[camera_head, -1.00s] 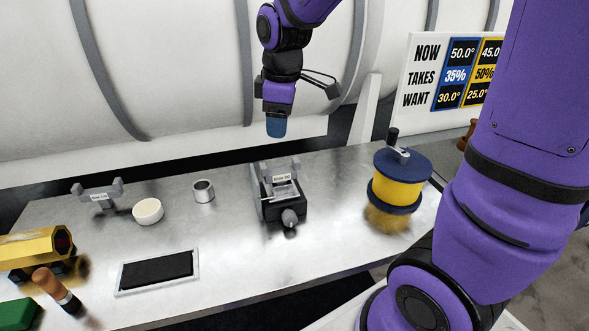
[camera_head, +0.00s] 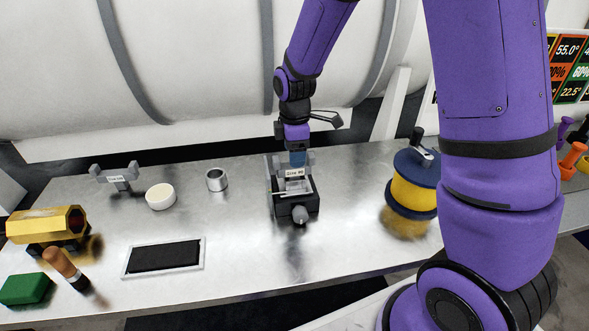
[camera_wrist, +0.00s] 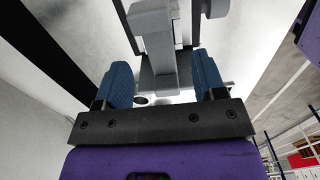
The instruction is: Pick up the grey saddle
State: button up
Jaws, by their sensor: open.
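A grey saddle (camera_head: 294,174) with a white size label sits in a dark vise-like fixture (camera_head: 299,209) at the middle of the bench. A second grey forked piece (camera_head: 117,177), also labelled, stands at the back left. My gripper (camera_head: 297,158) is just behind and above the saddle in the fixture, pointing down. In the wrist view, my blue fingertips (camera_wrist: 163,82) are spread apart, with a grey bar of the saddle (camera_wrist: 155,40) ahead of and partly between them. I cannot tell whether either finger touches it. My gripper hides part of the saddle's back.
A yellow spool with blue flanges (camera_head: 414,185) stands to the right. A white bowl (camera_head: 160,198), a metal cup (camera_head: 216,180), a black framed pad (camera_head: 164,257), a brass hexagonal piece (camera_head: 46,225) and a green block (camera_head: 25,289) are to the left. The bench front is clear around the fixture.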

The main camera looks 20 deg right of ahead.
aim_at(294, 170)
jog(key=shift+a+f, duration=0.1)
jog(key=shift+f, duration=2.65)
jog(key=c, duration=1)
jog(key=shift+c, duration=0.2)
jog(key=shift+r, duration=0.2)
